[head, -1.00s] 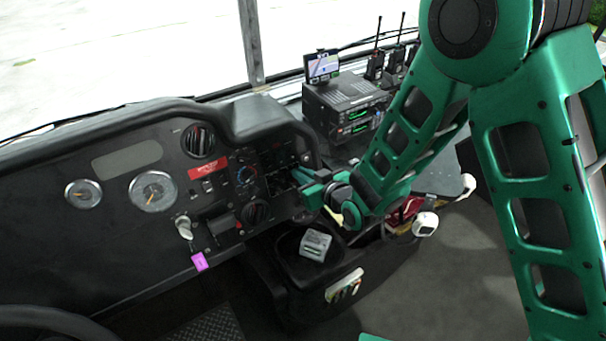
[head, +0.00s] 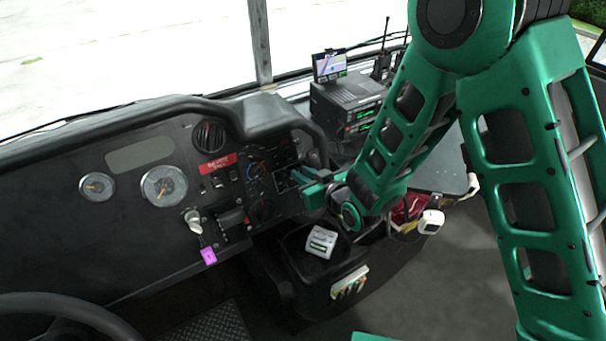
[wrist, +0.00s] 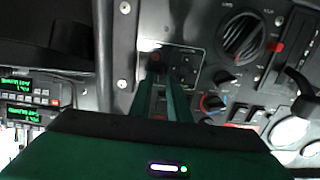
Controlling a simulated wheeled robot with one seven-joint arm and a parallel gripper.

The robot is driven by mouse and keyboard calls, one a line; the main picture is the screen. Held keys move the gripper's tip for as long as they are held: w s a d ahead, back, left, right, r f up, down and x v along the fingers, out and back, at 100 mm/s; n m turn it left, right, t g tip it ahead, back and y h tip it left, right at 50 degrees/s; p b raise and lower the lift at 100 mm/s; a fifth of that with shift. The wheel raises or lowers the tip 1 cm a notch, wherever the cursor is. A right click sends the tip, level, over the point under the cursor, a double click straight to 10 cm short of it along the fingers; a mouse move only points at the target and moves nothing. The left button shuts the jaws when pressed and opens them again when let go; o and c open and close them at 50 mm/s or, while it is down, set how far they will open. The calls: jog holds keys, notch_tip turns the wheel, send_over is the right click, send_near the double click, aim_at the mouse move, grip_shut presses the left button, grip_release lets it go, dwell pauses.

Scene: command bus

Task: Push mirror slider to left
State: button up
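The mirror control panel (wrist: 170,62) is a small dark panel with a light outline in the wrist view, directly past my fingertips. My gripper (wrist: 163,84) has two green fingers close together, pointing at this panel. The mirror slider itself is too dark and partly hidden by the fingertips to make out. In the head view my gripper (head: 302,187) is at the right part of the dashboard, by the switch panels. Whether the fingertips touch the panel cannot be told.
A rotary knob (wrist: 243,38) and a red-blue dial (wrist: 214,103) sit right of my fingers in the wrist view. The radio stack (head: 345,105) stands behind my arm. A grey-white box (head: 321,242) sits in the tray below. A key with a purple tag (head: 209,256) hangs left.

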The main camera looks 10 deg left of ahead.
jog(key=shift+o, duration=0.7)
jog(key=shift+s+d+r, duration=0.1)
jog(key=shift+d, duration=0.15)
jog(key=v, duration=0.7)
jog(key=shift+d, duration=0.15)
